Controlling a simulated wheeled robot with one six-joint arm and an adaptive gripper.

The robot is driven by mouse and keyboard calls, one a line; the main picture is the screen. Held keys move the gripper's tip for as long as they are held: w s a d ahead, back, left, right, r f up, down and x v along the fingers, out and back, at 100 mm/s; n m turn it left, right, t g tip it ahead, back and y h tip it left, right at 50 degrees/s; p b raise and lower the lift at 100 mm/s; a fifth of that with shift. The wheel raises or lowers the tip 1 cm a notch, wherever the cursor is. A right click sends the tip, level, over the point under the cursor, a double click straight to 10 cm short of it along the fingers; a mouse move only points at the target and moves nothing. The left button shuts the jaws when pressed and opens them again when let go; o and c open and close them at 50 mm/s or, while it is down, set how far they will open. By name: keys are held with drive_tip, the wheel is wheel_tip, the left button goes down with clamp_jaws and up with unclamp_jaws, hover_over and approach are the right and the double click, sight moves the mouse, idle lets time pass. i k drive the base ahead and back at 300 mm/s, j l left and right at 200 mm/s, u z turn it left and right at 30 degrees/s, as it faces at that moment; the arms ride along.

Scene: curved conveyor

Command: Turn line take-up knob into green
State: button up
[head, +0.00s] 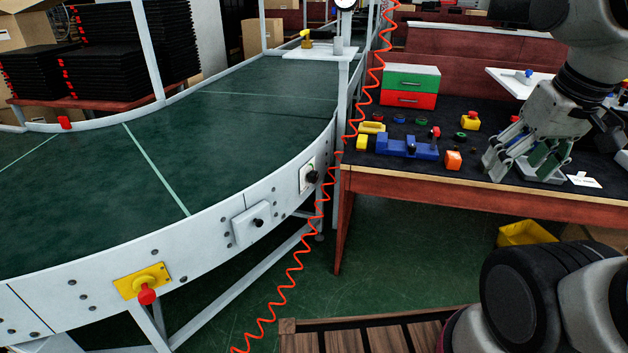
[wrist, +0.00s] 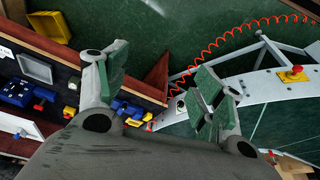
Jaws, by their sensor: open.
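Two black knobs sit on the conveyor's white side wall. One black knob (head: 313,177) is on a small pale plate near the conveyor's far end, with a hint of green by it. The other black knob (head: 258,222) is on a white box nearer to me. I cannot read any labels, so which is the take-up knob is unclear. My gripper (head: 517,165) is open and empty over the dark workbench, well to the right of both knobs. In the wrist view its two fingers stand wide apart (wrist: 158,75), with floor and conveyor beyond. A small dark knob (wrist: 181,106) shows between them.
A red emergency button (head: 147,294) on a yellow plate is nearest on the conveyor wall. An orange coiled hose (head: 325,175) hangs between conveyor and workbench (head: 450,186). Blue, red and yellow items lie on the bench.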

sight(313, 177)
drive_tip(key=i+j+u, duration=0.1)
drive_tip(key=i+j, duration=0.4)
drive_tip(key=i, duration=0.15)
drive_tip(key=i+j, duration=0.45)
drive_tip(key=i, duration=0.2)
drive_tip(key=j+u, duration=0.05)
